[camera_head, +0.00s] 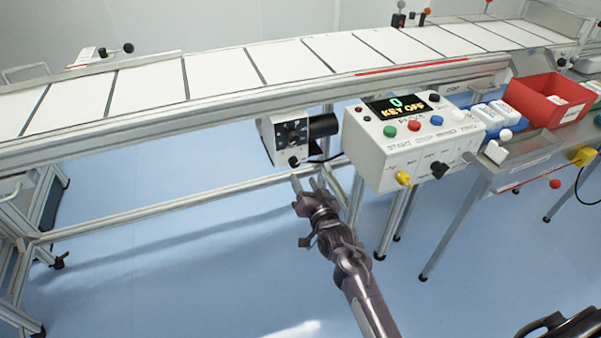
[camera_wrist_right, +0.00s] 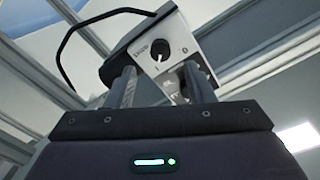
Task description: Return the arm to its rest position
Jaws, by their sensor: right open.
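My right arm reaches up from the bottom of the head view. Its gripper (camera_head: 309,186) is open and empty, in front of and below the white motor box (camera_head: 286,136) under the conveyor. In the right wrist view the two fingers of the gripper (camera_wrist_right: 160,85) stand apart, with the box and its black knob (camera_wrist_right: 152,50) beyond them. I cannot tell the exact gap between the fingertips and the box. My left gripper is not in view. A dark part of my own body shows at the bottom right of the head view.
The conveyor (camera_head: 215,72) with white panels runs across the top. A control box (camera_head: 410,140) reading "KEY OFF" hangs at its front edge, right of my gripper. A steel table (camera_head: 520,160) holds a red bin (camera_head: 540,100) and white bottles. The blue floor at the lower left is clear.

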